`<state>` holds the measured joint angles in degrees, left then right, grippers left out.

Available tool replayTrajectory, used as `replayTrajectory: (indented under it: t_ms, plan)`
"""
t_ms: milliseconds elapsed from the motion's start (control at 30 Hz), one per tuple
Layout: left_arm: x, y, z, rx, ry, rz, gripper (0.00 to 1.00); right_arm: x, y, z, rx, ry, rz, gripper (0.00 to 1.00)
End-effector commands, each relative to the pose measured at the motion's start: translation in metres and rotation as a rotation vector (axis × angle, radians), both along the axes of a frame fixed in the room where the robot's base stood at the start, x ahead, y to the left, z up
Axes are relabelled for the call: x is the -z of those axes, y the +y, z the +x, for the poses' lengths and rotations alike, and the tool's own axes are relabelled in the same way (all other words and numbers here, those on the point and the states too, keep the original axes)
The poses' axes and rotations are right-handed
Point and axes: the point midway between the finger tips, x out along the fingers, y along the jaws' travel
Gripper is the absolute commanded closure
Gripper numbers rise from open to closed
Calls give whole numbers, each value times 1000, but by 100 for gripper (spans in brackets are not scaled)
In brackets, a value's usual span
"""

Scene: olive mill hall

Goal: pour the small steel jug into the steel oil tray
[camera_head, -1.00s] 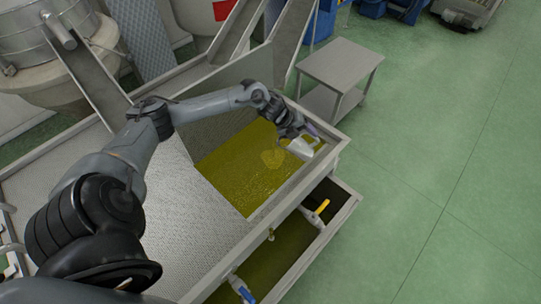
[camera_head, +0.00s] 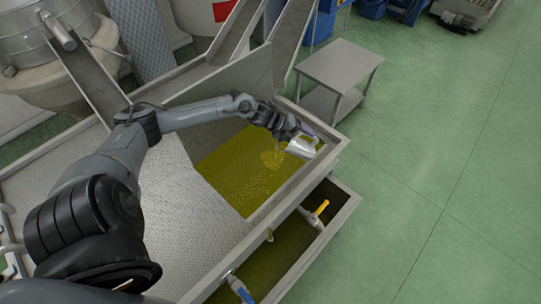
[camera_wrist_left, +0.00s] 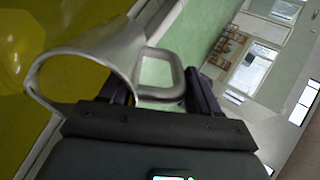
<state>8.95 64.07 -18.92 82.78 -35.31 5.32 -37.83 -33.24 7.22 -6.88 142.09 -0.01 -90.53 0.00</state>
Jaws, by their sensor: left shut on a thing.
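The small steel jug (camera_head: 301,148) is held by my left gripper (camera_head: 300,132) over the right end of the steel oil tray (camera_head: 243,214). The jug is tipped, with its mouth toward the left. The tray holds yellow-green oil, with a ripple patch below the jug's mouth. In the left wrist view the jug (camera_wrist_left: 95,62) shows its wide open mouth over the oil, and its square handle lies between the fingers of my left gripper (camera_wrist_left: 160,95). My right gripper is not in view.
A lower tank (camera_head: 290,240) with yellow-handled (camera_head: 322,207) and blue-handled (camera_head: 241,290) valves sits beside the tray. A small steel table (camera_head: 340,65) stands behind it. Sloping chutes rise at the back. The green floor at right is clear.

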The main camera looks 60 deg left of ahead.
Motion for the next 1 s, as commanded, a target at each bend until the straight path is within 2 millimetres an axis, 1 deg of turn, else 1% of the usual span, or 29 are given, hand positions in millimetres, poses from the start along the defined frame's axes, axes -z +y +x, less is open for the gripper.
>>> replayTrajectory:
  t_ms: [1000]
  plan:
    - [-3, 2, -4, 0, -91, -46, 100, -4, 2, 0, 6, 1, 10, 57]
